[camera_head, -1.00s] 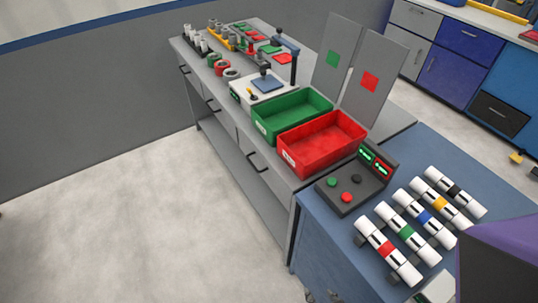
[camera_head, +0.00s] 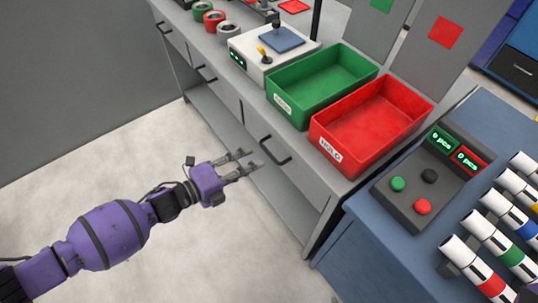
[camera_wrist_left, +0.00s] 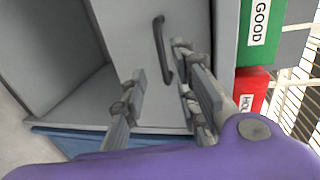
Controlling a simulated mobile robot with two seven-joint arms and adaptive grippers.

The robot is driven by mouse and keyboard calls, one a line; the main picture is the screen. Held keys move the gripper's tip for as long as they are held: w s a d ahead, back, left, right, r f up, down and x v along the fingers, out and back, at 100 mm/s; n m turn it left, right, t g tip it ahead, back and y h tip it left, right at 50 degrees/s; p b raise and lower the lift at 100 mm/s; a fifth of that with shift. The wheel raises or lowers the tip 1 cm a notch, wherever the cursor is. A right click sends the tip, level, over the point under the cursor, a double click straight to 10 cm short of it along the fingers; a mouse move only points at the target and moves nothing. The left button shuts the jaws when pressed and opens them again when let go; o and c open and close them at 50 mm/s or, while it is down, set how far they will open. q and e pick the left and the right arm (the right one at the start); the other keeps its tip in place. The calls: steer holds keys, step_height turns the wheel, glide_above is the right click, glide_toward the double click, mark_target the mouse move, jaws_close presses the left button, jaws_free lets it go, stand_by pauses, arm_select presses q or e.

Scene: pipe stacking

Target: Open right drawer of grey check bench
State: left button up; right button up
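The grey check bench (camera_head: 225,104) has a row of drawers along its front. The right drawer (camera_head: 290,172) sits below the green and red bins and looks flush with the bench front. Its dark bar handle (camera_head: 275,150) stands just in front of my left gripper (camera_head: 250,160), which is open and empty. In the left wrist view the handle (camera_wrist_left: 162,48) shows between and ahead of the two spread fingers (camera_wrist_left: 160,66). I cannot tell whether a finger touches it. My right gripper is in neither current view.
A green bin (camera_head: 320,82) and a red bin (camera_head: 371,118) stand on the bench above the drawer. An open lower shelf (camera_head: 280,205) lies beneath. A blue table (camera_head: 375,250) with a button box (camera_head: 430,180) adjoins at the right. The floor in front is clear.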

mark_target(269, 152)
arm_select(q)
steer(key=x, duration=0.8)
steer(key=shift+a+r, duration=0.1)
steer(key=shift+r, duration=0.05)
jaws_close()
